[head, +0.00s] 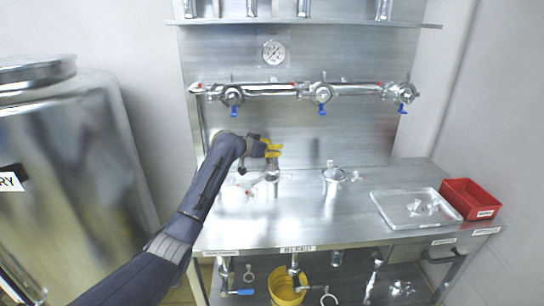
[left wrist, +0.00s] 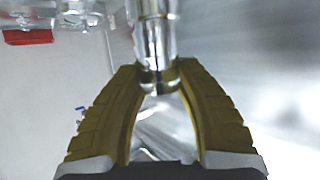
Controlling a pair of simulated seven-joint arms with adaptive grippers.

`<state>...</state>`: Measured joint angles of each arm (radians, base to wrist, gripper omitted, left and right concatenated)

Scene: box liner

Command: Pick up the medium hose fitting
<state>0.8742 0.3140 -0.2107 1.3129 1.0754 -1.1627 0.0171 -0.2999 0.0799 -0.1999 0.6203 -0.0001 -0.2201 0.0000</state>
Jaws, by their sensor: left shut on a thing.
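My left gripper (head: 272,148), with yellow fingers, is over the back left part of the steel bench. In the left wrist view its fingers (left wrist: 160,78) are shut on a shiny metal hose fitting (left wrist: 155,35), gripped near one end. The fitting is a bright cylinder with a stepped collar; its far end runs out of that view. In the head view a metal fitting (head: 272,178) shows just below the fingers, and I cannot tell whether it is the held one. Its size against the others is not clear. My right gripper is not in view.
Another metal fitting (head: 331,180) stands mid-bench. A clear tray (head: 388,212) and a red bin (head: 470,198) are at the right. A pipe with blue-handled valves (head: 322,92) crosses the back panel. A large steel tank (head: 70,150) stands left. A yellow bucket (head: 286,288) is below.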

